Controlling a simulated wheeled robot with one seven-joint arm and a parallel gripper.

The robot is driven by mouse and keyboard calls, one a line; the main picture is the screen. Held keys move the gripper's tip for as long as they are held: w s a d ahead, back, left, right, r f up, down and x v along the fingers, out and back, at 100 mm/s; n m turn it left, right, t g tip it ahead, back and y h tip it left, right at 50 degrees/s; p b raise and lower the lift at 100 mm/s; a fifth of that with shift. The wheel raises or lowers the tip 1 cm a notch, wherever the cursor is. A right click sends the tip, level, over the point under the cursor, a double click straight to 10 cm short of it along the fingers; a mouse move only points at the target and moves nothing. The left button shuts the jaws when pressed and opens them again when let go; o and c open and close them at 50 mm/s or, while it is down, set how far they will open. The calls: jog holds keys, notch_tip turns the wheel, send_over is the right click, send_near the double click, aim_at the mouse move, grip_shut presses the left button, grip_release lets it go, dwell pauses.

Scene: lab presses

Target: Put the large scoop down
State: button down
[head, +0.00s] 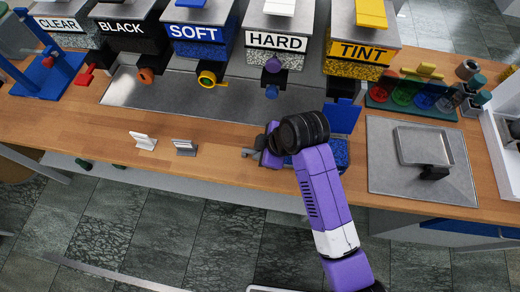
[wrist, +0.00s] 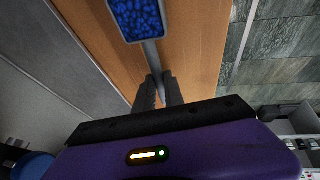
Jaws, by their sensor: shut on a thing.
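My gripper (wrist: 159,88) is shut on the grey handle of the large scoop (wrist: 151,54) in the wrist view. The scoop's bowl is full of blue pellets (wrist: 135,15) and is cut off by the top edge. It lies over the wooden counter; I cannot tell whether it touches it.
A white stand (head: 143,141) and a grey stand (head: 185,148) are left of my gripper. Labelled dispensers (head: 277,42) line the back. A grey mat (head: 385,180) with a tray (head: 420,145) is right.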

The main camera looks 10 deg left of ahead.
jog(key=shift+f, duration=0.1)
jog(key=c, duration=1.4)
grip_release()
jog(key=shift+c, duration=0.2)
jog(key=b+v, duration=0.1)
jog(key=v, duration=1.1)
